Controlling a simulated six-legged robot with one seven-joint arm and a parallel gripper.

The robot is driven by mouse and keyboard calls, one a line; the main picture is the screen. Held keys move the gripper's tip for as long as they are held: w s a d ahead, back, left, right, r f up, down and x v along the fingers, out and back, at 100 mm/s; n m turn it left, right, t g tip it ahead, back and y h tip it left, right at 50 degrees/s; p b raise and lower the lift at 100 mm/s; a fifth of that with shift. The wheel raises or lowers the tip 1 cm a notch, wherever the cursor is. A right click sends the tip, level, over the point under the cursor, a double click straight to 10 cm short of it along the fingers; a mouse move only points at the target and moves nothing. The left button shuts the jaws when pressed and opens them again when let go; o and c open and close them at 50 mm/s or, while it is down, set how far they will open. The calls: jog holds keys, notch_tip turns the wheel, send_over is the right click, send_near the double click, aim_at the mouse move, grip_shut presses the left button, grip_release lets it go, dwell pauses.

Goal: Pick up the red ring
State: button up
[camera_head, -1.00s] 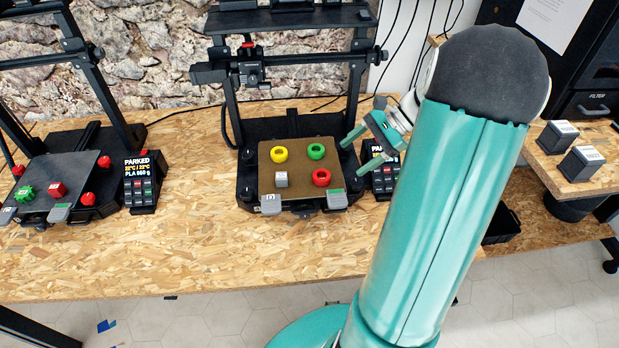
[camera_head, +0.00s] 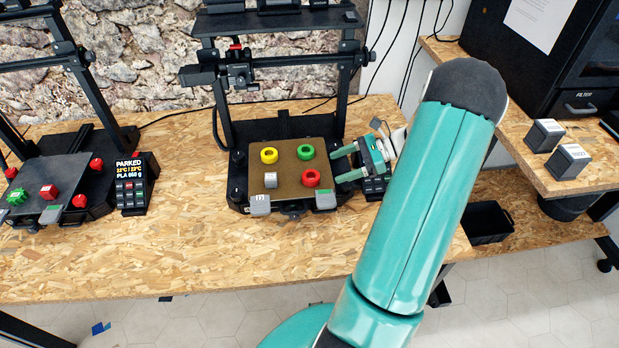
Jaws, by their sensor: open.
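The red ring (camera_head: 311,178) lies on the brown bed plate (camera_head: 287,185) of the middle printer, near its front right. My gripper (camera_head: 345,164) is open and empty just right of the ring, its two teal fingers pointing left toward the plate's right edge. The fingers look apart from the ring; their height above the plate is hard to tell. The ring is in full view.
The printer's frame (camera_head: 222,95) rises behind. Bare board lies in front.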

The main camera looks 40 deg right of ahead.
aim_at(306, 177)
jog(key=x, duration=0.8)
jog(key=shift+w+a+r, duration=0.1)
jog(key=shift+w+a, duration=0.05)
jog(key=shift+c, duration=0.2)
jog(key=c, duration=1)
